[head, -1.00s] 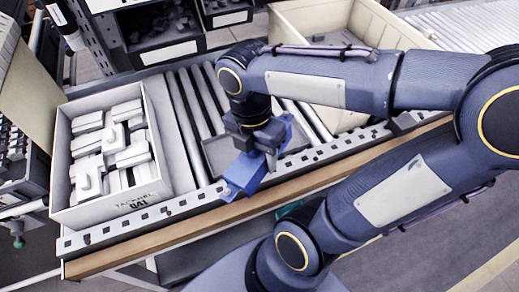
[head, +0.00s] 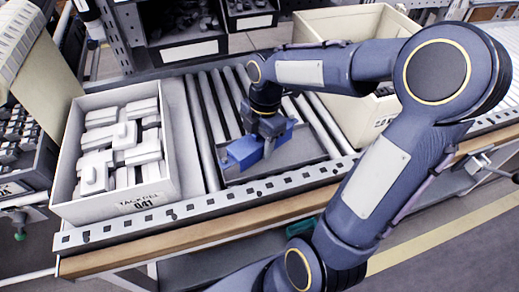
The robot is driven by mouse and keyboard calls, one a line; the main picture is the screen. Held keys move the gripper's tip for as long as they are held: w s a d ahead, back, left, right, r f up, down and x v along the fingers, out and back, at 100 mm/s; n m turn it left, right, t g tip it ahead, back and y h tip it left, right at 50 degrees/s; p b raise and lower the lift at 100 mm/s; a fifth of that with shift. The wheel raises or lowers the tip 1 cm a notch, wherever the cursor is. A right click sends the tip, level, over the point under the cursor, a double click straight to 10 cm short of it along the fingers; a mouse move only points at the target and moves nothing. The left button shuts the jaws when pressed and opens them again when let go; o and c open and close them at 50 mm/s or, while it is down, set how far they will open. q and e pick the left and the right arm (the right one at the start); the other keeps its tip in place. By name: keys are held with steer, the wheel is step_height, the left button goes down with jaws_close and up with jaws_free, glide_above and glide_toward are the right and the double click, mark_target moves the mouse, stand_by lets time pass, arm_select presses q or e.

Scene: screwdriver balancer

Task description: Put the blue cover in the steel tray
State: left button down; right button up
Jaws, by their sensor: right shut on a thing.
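The blue cover (head: 243,153) is held in my right gripper (head: 266,147), which is shut on it and points downward. Part of the cover is hidden behind the fingers. The cover is over the left part of the steel tray (head: 306,148), a shallow dark grey tray lying on the roller conveyor. I cannot tell whether the cover touches the tray floor. My left gripper is not in view.
A cream bin (head: 126,206) full of white parts stands on the conveyor to the left. Another cream bin (head: 345,28) stands behind and right of the tray. A perforated steel rail and wooden edge (head: 190,238) run along the front. Dark bins (head: 187,50) sit at the back.

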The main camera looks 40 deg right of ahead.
steer(key=shift+w+d+f, duration=0.25)
steer(key=shift+w+f, duration=0.05)
steer(key=shift+f, duration=0.25)
steer(key=shift+f+b, duration=0.4)
steer(key=shift+f, duration=1.15)
